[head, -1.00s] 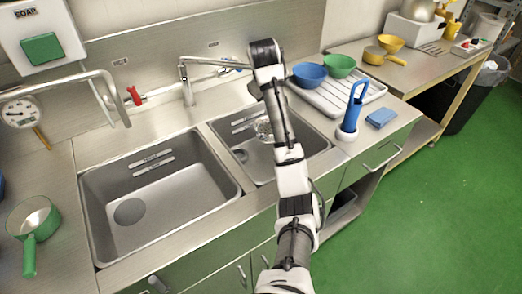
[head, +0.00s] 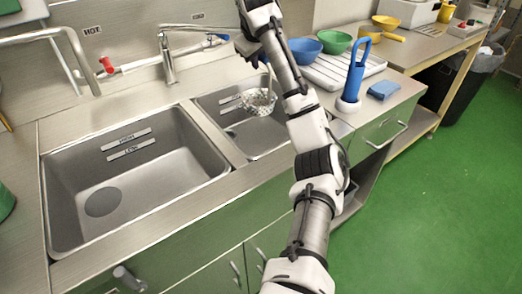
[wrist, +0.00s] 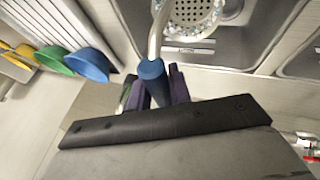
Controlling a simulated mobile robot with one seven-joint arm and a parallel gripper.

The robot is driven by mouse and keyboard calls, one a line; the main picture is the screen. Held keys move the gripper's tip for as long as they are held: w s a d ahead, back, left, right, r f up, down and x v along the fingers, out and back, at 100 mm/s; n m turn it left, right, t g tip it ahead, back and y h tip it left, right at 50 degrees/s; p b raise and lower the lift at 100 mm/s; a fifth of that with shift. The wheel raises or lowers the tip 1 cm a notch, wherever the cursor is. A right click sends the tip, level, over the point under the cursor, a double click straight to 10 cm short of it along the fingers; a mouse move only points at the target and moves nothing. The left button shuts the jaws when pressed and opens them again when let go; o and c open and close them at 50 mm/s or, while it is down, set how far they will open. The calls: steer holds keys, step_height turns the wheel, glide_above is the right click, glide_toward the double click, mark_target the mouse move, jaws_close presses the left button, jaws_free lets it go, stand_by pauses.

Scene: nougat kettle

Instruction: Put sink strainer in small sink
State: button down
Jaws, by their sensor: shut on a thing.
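The sink strainer (head: 258,101) is a speckled, perforated basket on a pale bent stem with a blue grip. In the head view it hangs over the small sink (head: 243,136), the right-hand basin. Its height above the basin floor is hard to judge. In the wrist view the basket (wrist: 190,14) is at the top, with the sink's steel behind it. My gripper (wrist: 157,84) is shut on the strainer's blue grip, between purple finger pads. In the head view my arm hides most of the gripper and part of the small sink's right side.
The large sink (head: 135,185) lies left of the small one, past a steel divider. The faucet (head: 167,62) stands behind. To the right are a drying rack (head: 335,72), bowls, a blue-handled brush (head: 355,72) in a holder and a blue sponge (head: 383,90).

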steer(key=shift+s+f+b, duration=0.1)
steer(key=shift+s+b, duration=0.05)
steer(key=shift+b, duration=0.4)
steer(key=shift+d+f, duration=0.1)
steer(key=shift+f, duration=0.05)
steer(key=p, duration=0.1)
glide_toward(261, 99)
steer(key=f, duration=0.4)
steer(key=w+f, duration=0.1)
steer(key=f, duration=0.1)
steer(key=shift+d+f, duration=0.15)
steer(key=shift+w+f, duration=0.1)
steer(key=shift+f, duration=0.05)
steer(key=w+p, duration=0.1)
steer(key=w, duration=0.2)
steer(key=shift+w+d, duration=0.15)
steer(key=shift+w, duration=0.1)
steer(key=shift+w+f+p, duration=0.1)
steer(key=shift+f+p, duration=0.15)
steer(key=shift+p, duration=0.15)
steer(key=shift+f, duration=0.5)
